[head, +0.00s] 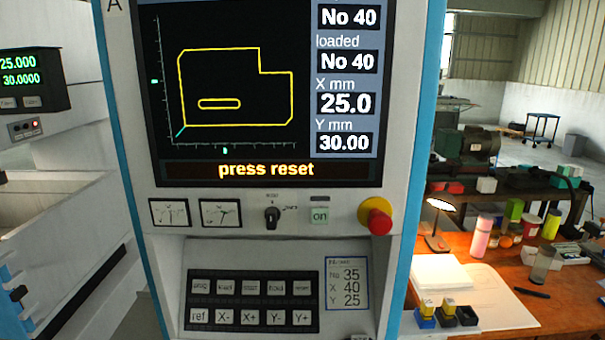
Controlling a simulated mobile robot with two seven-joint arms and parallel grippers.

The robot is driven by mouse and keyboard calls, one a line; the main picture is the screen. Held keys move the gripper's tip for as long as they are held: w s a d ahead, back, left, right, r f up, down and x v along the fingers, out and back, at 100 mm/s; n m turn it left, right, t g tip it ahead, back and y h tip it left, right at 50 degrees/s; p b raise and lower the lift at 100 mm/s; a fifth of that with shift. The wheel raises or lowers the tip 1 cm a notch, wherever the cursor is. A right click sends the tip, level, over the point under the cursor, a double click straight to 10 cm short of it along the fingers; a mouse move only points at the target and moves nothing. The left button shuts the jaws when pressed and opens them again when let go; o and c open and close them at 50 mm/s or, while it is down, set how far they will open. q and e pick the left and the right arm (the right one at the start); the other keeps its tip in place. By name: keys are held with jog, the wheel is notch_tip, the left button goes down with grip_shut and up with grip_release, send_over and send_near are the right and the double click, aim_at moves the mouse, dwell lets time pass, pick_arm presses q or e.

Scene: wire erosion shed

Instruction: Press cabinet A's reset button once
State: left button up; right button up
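Cabinet A (396,150) stands upright in the middle of the head view, with a letter A at its top left. Its screen (240,90) shows a yellow outline and the words "press reset"; the readouts show No 40, loaded No 40, X 25.0 and Y 30.00. Below the screen, a keypad (252,302) has two rows of keys. The lower row reads ref, X-, X+, Y-, Y+. The upper-row labels (250,287) are too small to read surely, so I cannot tell which key is reset. Neither gripper is in view.
A cluttered orange bench (570,300) stands right.

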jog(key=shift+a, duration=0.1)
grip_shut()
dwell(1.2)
